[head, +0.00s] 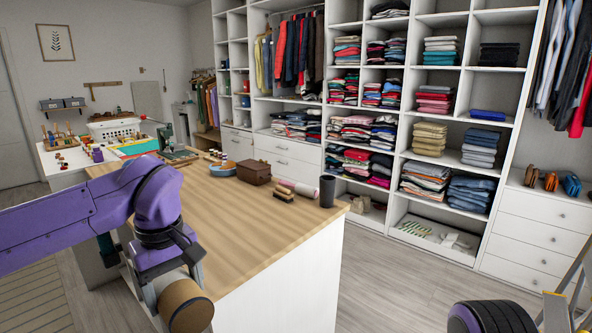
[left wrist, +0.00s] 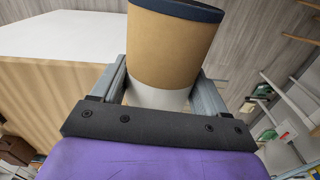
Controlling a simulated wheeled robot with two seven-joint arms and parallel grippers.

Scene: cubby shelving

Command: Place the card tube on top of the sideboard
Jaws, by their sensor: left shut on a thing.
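The card tube (head: 188,306) is a tan cylinder at the lower middle-left of the head view. In the left wrist view the card tube (left wrist: 170,45) shows a dark blue rim at one end and a white band at the other. My left gripper (head: 172,284) is shut on it, one finger on each side. The sideboard (head: 235,225) seems to be the wood-topped unit with white sides. The tube is in front of its near left edge in the picture; its exact height against the top is unclear.
On the top's far part are a brown box (head: 254,171), a dark cup (head: 327,191), a blue bowl (head: 222,169) and rolls (head: 299,187). The near part of the top is bare. Cubby shelving (head: 400,120) stands behind. A ladder (head: 560,300) is at lower right.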

